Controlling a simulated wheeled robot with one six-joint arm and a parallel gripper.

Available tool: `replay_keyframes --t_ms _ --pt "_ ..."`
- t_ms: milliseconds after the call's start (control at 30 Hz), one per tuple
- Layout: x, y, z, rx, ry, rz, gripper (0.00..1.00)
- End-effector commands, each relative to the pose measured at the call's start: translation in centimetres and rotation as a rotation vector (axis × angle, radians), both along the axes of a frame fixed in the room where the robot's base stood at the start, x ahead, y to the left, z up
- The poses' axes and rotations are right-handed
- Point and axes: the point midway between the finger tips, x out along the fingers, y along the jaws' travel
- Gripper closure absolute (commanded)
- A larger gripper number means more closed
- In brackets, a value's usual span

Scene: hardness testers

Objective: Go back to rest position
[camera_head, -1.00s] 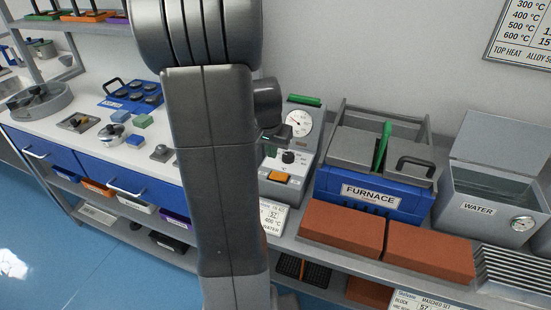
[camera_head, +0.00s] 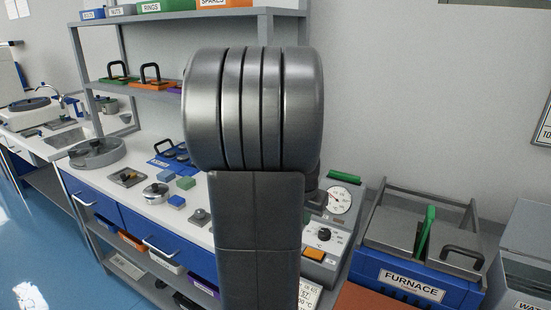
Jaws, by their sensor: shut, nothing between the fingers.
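My own arm stands upright in the middle of the head view, with a large ribbed metal joint at the top and a dark link below it. My gripper is not visible; the arm hides what is behind it. A small dark part of the arm shows at the right edge of the link. The arm hides part of the bench and the left side of the grey control unit (camera_head: 345,222) with its round dial.
A blue furnace (camera_head: 376,267) with a green handle stands at right, beside a water tank (camera_head: 524,242). A shelf rack (camera_head: 158,52) stands behind. Blue floor is clear at far left.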

Motion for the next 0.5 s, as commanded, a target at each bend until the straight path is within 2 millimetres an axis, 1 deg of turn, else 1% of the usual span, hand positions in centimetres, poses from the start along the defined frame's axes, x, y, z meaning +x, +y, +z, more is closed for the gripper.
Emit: replay_keyframes --t_ms 167,500 --pt "0.3 -0.7 -2.3 0.000 0.004 0.000 1.00" --pt "1.0 -2.8 -8.7 0.001 0.004 -0.001 1.00"
